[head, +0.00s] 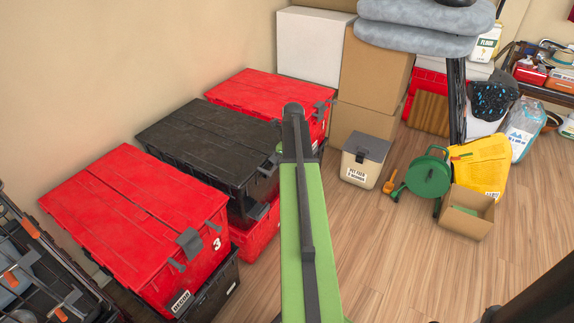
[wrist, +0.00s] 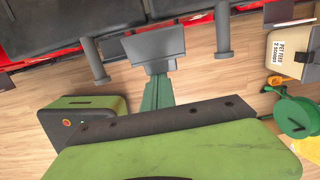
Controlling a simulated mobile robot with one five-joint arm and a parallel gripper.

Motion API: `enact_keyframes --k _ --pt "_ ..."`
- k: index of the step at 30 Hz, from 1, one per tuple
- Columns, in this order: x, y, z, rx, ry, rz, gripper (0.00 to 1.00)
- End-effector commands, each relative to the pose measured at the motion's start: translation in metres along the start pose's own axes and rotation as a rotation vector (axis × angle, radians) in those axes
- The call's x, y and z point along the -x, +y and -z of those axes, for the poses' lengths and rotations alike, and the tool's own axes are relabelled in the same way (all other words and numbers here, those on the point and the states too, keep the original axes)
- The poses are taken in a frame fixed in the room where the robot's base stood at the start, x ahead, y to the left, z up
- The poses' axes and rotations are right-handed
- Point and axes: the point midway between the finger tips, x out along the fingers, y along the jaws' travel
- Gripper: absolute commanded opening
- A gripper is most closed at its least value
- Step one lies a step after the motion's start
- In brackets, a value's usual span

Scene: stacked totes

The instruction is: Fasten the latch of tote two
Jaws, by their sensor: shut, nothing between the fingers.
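A black tote (head: 205,140) with a closed lid sits between two red totes, on top of a red one; I read no number on it. In the wrist view, its edge (wrist: 60,30) has a grey latch flap (wrist: 155,47) standing out from the front, between two stubby handles. The flap does not appear flat against the wall. My gripper (wrist: 157,92) is shut and empty, dark green, just below the flap; its tip is partly hidden by the flap, and I cannot tell if they touch. In the head view my arm hides most of my gripper.
A red tote marked 3 (head: 130,225) stands nearer, its grey latch sticking out. Another red tote (head: 265,95) stands farther back. A pet feed bin (head: 365,162), green reel (head: 428,175) and open carton (head: 467,212) stand right of my arm. Wood floor between is clear.

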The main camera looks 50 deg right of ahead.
Motion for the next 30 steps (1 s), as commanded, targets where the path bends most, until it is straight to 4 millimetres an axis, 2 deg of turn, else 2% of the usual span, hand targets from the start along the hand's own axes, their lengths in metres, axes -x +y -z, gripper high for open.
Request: enact_keyframes --k 4,9,30 --pt "0.011 -0.006 -0.007 -0.008 0.082 0.003 0.0" --pt "0.018 -0.008 -0.014 -0.015 0.085 0.003 0.0" --pt "0.023 -0.009 -0.038 -0.016 0.075 0.004 0.0"
